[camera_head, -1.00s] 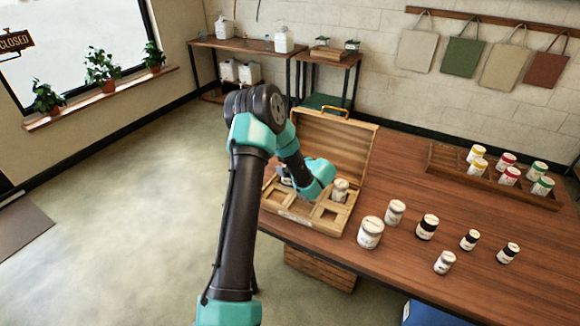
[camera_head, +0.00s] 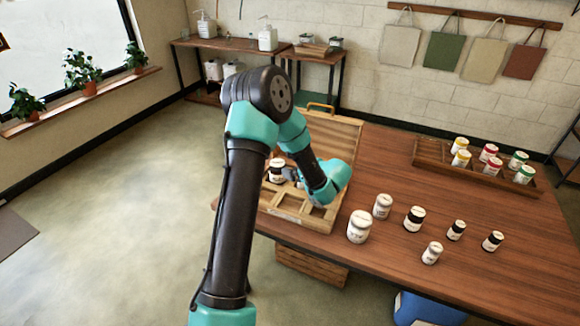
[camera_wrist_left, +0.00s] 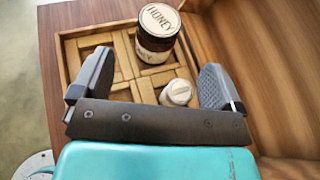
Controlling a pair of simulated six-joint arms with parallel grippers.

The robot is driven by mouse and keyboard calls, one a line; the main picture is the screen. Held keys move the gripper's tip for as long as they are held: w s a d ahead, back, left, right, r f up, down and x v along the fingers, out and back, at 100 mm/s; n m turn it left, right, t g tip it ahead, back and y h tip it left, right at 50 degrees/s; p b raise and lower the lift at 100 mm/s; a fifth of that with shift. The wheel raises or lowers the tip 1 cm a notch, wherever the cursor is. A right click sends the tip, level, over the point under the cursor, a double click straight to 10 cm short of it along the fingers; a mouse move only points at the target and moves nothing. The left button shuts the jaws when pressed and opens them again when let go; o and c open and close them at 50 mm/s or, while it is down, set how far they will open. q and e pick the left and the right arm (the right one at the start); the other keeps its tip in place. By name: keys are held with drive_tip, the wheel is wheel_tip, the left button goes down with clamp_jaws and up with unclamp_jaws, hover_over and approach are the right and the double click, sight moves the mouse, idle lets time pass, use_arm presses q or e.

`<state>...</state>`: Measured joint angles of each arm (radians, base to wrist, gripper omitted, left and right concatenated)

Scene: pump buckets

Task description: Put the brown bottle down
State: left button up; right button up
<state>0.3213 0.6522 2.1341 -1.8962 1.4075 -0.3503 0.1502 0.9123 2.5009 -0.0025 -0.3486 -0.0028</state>
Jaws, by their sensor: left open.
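The brown bottle (camera_head: 277,171), a dark jar with a white lid and a label reading HONEY, stands upright in the far left part of the open wooden case (camera_head: 284,225). The left wrist view shows the brown bottle (camera_wrist_left: 157,46) beyond the fingertips and apart from them. My left gripper (camera_head: 291,174) is open, low over the case and to the right of the brown bottle. A smaller white-lidded jar (camera_wrist_left: 177,92) stands in the case between the spread fingers, nearer the palm; my arm hides it in the head view. My right gripper is not in view.
The raised case lid (camera_head: 335,133) stands behind my gripper. Several jars, including a large white-lidded one (camera_head: 359,227), stand on the table right of the case. A wooden rack (camera_head: 435,163) with coloured jars is at the back right.

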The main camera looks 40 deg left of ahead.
use_arm(q)
drive_tip(key=shift+d+r, duration=0.1)
drive_tip(key=shift+d, duration=0.15)
idle(0.3)
